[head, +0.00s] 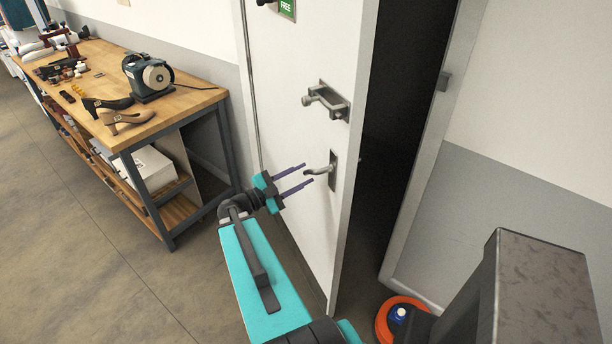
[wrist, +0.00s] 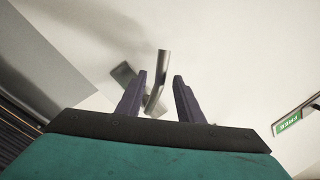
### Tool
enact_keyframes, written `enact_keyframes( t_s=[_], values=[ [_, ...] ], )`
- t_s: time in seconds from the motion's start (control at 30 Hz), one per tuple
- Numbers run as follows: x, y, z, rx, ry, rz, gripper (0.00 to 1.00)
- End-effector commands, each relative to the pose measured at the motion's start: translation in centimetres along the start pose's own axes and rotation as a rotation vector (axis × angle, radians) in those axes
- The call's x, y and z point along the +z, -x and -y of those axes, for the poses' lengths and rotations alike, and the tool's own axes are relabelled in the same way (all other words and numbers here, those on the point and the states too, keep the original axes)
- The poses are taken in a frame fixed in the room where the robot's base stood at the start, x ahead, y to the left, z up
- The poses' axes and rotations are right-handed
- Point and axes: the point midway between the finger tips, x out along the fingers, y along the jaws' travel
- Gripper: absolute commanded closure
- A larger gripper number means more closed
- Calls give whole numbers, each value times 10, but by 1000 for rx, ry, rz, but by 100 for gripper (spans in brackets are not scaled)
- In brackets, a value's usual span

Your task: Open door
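The white door (head: 300,125) stands ajar, with a dark gap along its right edge. A curved metal lever handle (head: 320,171) sits low on the door and also shows in the wrist view (wrist: 160,75). My gripper (head: 308,173) is open, its two purple fingers pointing at the lever. In the wrist view, the lever's end appears between the fingers of my gripper (wrist: 161,76), with a gap on both sides. I see no clear contact. A metal latch (head: 327,98) is mounted above the lever. A green "FREE" sign (head: 287,8) is higher up.
A wooden workbench (head: 195,102) with a grinder (head: 149,77) and shoes (head: 127,118) stands to the left of the door. The door frame (head: 432,150) and a grey-and-white wall (head: 540,140) are to the right. An orange ring-shaped object (head: 384,322) lies on the floor near the frame.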

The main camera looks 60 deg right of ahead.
Motion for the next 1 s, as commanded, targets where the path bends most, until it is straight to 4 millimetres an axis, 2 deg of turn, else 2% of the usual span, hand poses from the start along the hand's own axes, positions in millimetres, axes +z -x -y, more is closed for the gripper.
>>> enact_keyframes(
  t_s=[0.7, 1.0],
  values=[
    [2, 87, -1, -2, 1, 2, 66],
    [0, 106, 0, 0, 1, 1, 66]
  ],
)
